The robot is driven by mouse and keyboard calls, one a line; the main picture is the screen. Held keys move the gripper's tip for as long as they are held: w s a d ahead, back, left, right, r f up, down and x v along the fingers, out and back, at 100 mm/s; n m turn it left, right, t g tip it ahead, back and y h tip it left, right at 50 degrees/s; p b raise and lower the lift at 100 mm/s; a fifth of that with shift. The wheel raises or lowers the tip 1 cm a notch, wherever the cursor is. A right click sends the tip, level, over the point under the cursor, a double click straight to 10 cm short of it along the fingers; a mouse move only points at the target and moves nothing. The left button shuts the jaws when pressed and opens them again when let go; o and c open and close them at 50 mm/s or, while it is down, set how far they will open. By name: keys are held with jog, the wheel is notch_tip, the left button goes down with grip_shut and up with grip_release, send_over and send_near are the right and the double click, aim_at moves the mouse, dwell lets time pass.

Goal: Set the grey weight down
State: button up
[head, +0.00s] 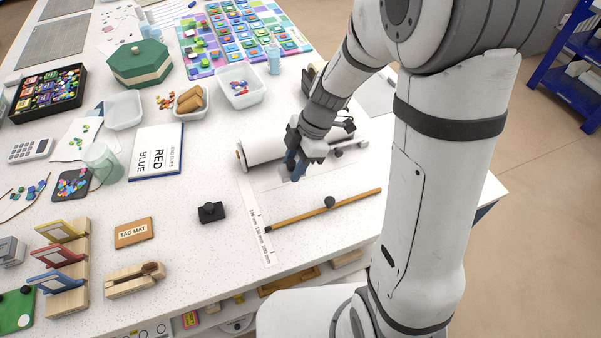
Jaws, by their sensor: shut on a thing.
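My gripper (293,168) is at the near side of a white paper roll, pointing down over the table. It is shut on the grey weight (298,173), which shows only as a small grey patch by the fingertips; the gripper hides most of it. I cannot tell whether the weight touches the surface beneath. A dark block with a round knob (210,211) stands apart on the table, to the left of my gripper.
The white roll (262,151) lies just behind my gripper. A wooden bar with a dark knob (300,212) and a measuring strip (260,228) lie in front.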

aim_at(295, 187)
jog(key=shift+f+p, duration=0.3)
jog(key=shift+f, duration=2.7)
jog(key=shift+f, duration=0.2)
jog(key=o, duration=1.2)
jog(key=shift+r, duration=0.1)
jog(key=shift+r, duration=0.1)
